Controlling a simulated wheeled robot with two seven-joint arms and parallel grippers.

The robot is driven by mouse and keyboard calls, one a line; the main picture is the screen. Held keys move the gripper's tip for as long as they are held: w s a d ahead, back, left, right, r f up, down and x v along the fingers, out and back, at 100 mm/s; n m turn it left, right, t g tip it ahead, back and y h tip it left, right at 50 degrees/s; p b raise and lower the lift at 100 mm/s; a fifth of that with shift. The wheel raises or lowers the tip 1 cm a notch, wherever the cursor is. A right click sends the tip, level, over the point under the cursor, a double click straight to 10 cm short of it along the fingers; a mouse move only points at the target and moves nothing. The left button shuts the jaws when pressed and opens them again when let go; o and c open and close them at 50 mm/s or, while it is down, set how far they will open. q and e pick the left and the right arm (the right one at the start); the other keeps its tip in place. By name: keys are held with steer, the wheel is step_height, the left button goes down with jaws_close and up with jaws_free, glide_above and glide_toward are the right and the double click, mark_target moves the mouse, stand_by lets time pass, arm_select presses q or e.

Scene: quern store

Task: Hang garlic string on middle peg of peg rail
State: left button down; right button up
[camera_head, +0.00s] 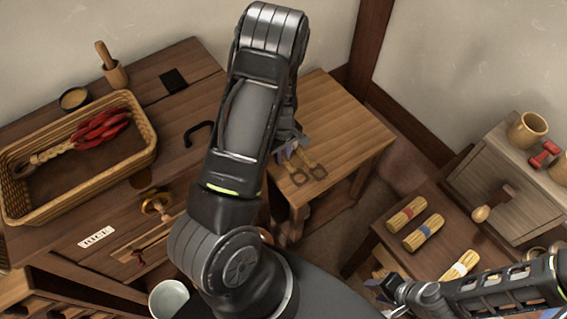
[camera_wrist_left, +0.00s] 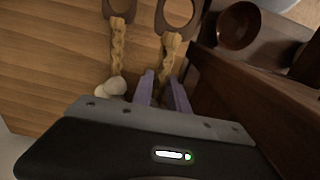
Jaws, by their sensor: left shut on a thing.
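Two pale braided garlic strings with dark loops lie side by side on a small wooden table (camera_head: 345,128). The loops (camera_head: 318,172) show in the head view, beyond my left arm. In the left wrist view, my left gripper (camera_wrist_left: 162,82) is shut on the braid of the right-hand garlic string (camera_wrist_left: 169,50), below its loop. The other garlic string (camera_wrist_left: 117,45) lies to the left, with white bulbs (camera_wrist_left: 112,87) beside the fingers. The held string's lower part is hidden by my gripper. My right gripper (camera_head: 385,289) is at the lower right, its opening unclear. No peg rail is visible.
A wicker basket (camera_head: 140,118) holding a red chilli string (camera_head: 100,127) stands on the left cabinet. Several tied bundles, including a red-banded one (camera_head: 407,213), lie on a dark table at right. A wooden box (camera_head: 510,190) with mugs stands behind.

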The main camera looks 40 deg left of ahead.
mark_target(283, 169)
arm_select(q)
step_height(283, 169, down, 4)
steer(key=shift+f+p, duration=0.2)
steer(key=shift+p, duration=0.15)
steer(key=shift+f, duration=0.15)
steer(key=shift+f+b, duration=0.15)
steer(key=shift+b, duration=0.15)
steer(key=c, duration=1.3)
jaws_free()
